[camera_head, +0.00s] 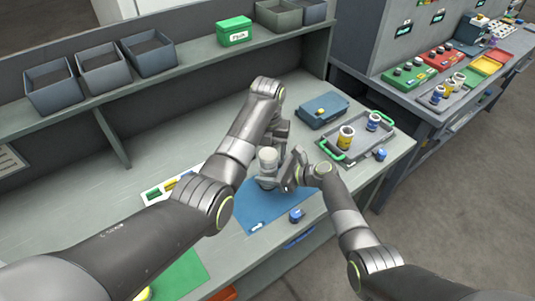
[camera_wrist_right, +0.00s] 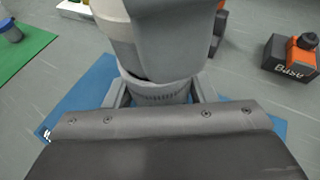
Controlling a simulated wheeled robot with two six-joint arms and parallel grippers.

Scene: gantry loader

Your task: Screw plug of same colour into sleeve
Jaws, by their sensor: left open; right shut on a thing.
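My right gripper (camera_head: 272,176) is shut on a grey cylindrical piece (camera_wrist_right: 158,94) with a ribbed side, above the blue mat (camera_head: 262,212). In the head view a pale round top (camera_head: 268,156) shows there; I cannot tell whether it is a plug or a sleeve. My left gripper (camera_head: 275,138) is open close behind it, its fingers mostly hidden. A blue plug (camera_head: 296,215) lies on the blue mat's right edge, and another blue piece (camera_head: 380,154) is beside the tray. A yellow-banded sleeve (camera_head: 346,137) and a blue-banded sleeve (camera_head: 373,121) stand on the tray.
The grey tray (camera_head: 351,153) has green handles. A blue case (camera_head: 322,108) lies behind it. A white holder (camera_head: 150,196) with green and yellow pieces is at left, partly behind my left arm. A green mat (camera_head: 186,276) lies nearer.

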